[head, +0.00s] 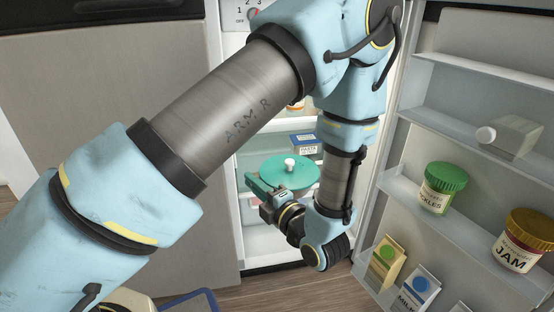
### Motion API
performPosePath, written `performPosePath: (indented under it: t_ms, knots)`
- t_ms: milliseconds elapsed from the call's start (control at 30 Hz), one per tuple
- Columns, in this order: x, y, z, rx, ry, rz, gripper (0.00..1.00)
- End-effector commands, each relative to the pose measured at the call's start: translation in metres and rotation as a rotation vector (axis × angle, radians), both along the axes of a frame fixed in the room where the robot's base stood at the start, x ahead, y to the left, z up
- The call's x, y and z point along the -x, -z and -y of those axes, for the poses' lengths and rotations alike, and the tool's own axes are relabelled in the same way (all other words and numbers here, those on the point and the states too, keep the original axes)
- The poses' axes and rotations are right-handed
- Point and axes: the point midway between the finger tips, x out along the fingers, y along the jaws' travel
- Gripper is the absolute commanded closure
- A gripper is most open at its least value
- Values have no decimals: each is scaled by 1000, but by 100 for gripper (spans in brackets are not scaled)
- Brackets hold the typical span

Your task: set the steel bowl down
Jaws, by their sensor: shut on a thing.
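My gripper (264,187) is inside the open fridge, low in front of the shelves, seen small beyond my arm. It is shut at the near left edge of a round teal lid (298,178) with a white knob. The lid looks about level. The steel bowl itself does not show clearly; what is under the lid is hidden by the lid and my wrist. I cannot tell whether the held bowl touches a shelf.
The open fridge door (400,160) at the right holds a pickles jar (438,190), a jam jar (520,243), a milk carton (417,288) and a yellow-green carton (385,262). A blue pasta box (304,143) stands behind the lid. A clear drawer lies below.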

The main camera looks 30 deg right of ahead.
Motion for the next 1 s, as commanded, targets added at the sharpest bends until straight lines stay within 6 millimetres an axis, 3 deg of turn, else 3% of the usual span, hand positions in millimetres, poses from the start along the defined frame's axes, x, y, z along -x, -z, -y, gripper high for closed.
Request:
performPosePath:
  t_ms: [600, 1000]
  knots:
    - [-135, 2, 42, 5, -3, 5, 100]
    - [-183, 0, 57, 3, -2, 3, 100]
